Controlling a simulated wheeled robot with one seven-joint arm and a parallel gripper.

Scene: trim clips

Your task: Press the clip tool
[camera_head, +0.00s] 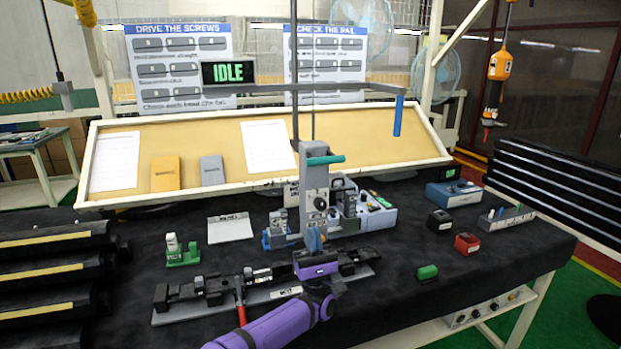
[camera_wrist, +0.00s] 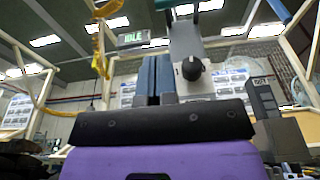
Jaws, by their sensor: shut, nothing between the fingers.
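The clip tool (camera_head: 316,190) is a grey upright press with a teal handle (camera_head: 326,160) and a black knob, standing at the middle of the bench. In the wrist view its grey column (camera_wrist: 187,38) and knob (camera_wrist: 191,67) rise just ahead of my fingers, with the teal handle at the top edge. My gripper (camera_head: 314,238) is shut and empty, its blue fingers together and pointing up, low in front of the tool. The blue fingers also show in the wrist view (camera_wrist: 155,78). I cannot tell whether they touch the tool. The handle is well above them.
A sign (camera_head: 228,73) reads IDLE. A long black rail (camera_head: 200,290) on a grey plate lies at the front, partly behind my arm. A white card (camera_head: 230,228) lies left.

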